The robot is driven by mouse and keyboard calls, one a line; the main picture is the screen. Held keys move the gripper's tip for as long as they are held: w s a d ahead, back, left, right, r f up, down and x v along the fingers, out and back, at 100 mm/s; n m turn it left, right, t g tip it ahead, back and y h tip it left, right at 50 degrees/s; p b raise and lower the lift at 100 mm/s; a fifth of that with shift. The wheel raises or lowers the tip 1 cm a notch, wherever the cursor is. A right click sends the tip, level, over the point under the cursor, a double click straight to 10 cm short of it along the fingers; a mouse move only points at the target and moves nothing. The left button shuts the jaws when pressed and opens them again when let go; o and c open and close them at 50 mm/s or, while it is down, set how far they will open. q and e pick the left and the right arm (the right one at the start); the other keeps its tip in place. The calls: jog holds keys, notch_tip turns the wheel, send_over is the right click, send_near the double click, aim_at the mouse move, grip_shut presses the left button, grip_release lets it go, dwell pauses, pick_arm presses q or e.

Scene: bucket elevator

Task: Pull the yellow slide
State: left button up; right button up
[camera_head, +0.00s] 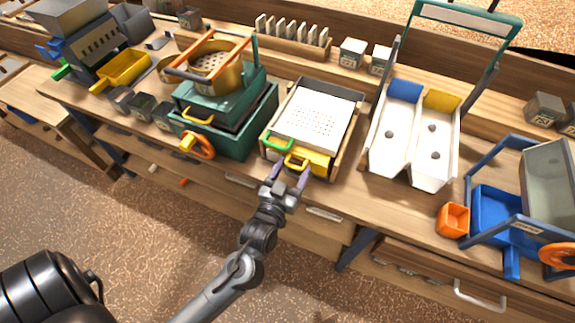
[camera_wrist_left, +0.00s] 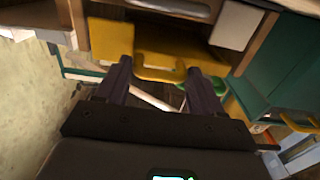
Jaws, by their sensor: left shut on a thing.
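The yellow slide (camera_head: 318,161) is at the front edge of a wooden box with a white perforated plate (camera_head: 313,120) in the head view. Its yellow loop handle (camera_head: 297,162) faces me. A green handle (camera_head: 278,142) sits just left of and above it. My left gripper (camera_head: 290,173) is at the front of the box, shut on the yellow handle. In the left wrist view the yellow slide (camera_wrist_left: 150,42) shows beyond the fingers, and its handle lies between the fingertips (camera_wrist_left: 160,68). My right gripper is not in view.
A green machine with an orange wheel (camera_head: 202,146) stands to the left of the box. A white two-lane tray (camera_head: 390,140) stands to the right. An orange cup (camera_head: 453,219) and a blue-framed machine (camera_head: 490,205) are further right. Open floor lies in front of the bench.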

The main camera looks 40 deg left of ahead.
pick_arm(q)
jog(key=o, duration=1.2)
jog(key=shift+d, duration=0.1)
jog(key=shift+o, duration=0.2)
jog(key=shift+s+d, duration=0.1)
jog(key=shift+s, duration=0.25)
jog(key=p+v, duration=0.1)
jog(key=v, duration=0.9)
jog(key=shift+s+d+p, duration=0.15)
jog(key=shift+s+p, duration=0.1)
jog(key=shift+p, duration=0.15)
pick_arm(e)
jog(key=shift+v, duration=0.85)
pick_arm(q)
jog(key=shift+r, duration=0.1)
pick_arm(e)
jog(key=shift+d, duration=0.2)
